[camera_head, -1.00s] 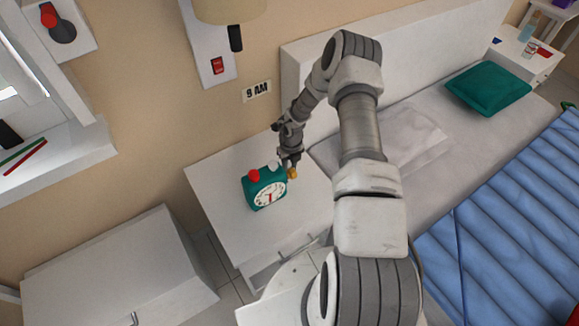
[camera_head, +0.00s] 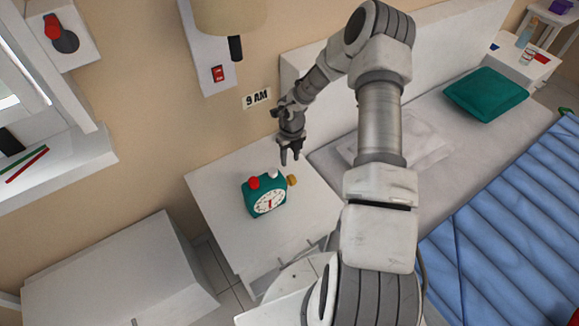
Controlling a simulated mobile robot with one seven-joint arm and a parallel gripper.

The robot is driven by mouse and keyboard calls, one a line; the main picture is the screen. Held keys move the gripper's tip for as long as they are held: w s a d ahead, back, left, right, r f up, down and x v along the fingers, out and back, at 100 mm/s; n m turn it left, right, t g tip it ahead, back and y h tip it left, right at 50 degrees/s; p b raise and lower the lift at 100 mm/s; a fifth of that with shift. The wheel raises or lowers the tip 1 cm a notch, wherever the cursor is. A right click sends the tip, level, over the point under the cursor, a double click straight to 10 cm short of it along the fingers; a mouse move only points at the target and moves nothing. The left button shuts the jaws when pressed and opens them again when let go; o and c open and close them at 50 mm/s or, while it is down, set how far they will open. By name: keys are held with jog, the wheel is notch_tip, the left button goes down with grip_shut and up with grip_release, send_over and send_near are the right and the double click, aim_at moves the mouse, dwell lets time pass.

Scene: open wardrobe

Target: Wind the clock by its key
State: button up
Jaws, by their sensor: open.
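A green alarm clock (camera_head: 265,195) with a white dial and red and white knobs on top stands on a white nightstand (camera_head: 222,199). A small gold-brown key (camera_head: 292,181) sticks out of its right side. My gripper (camera_head: 290,158) is open and empty, pointing down above and behind the key, apart from it. Its two fingers show dark against the nightstand and wall edge.
The bed (camera_head: 330,160) stands to the right, with a green pillow (camera_head: 486,91). A white cabinet (camera_head: 115,270) is at lower left.

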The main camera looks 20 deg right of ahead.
notch_tip(320, 180, up, 8)
jog(key=shift+s+f+p, duration=0.25)
jog(key=shift+p, duration=0.15)
jog(key=shift+w+d, duration=0.1)
